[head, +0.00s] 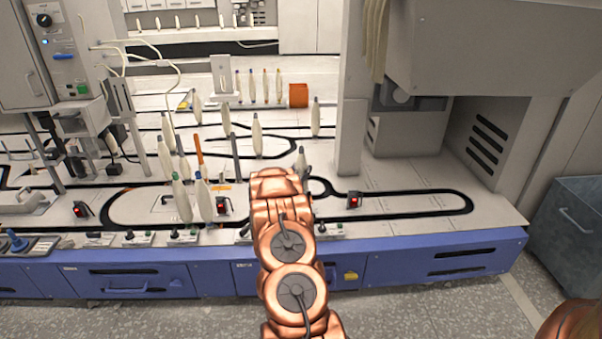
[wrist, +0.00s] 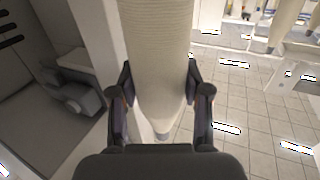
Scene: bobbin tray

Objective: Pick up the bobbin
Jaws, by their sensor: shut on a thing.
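A cream, yarn-wound bobbin (wrist: 158,45) fills the upper middle of the wrist view, its narrow end pointing toward my palm. My gripper (wrist: 160,88) has one dark finger on each side of it and is shut on it. In the head view, the tip of a bobbin (head: 302,160) shows just beyond the end of my copper-coloured arm. My arm hides its lower part and my fingers there.
Several other bobbins stand on the pale machine deck (head: 400,180), including a close pair (head: 181,199) to the left. A dark looped track runs along the deck. A grey pillar (head: 350,130) and a large housing (head: 480,50) stand to the right. An orange block (head: 298,95) is farther back.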

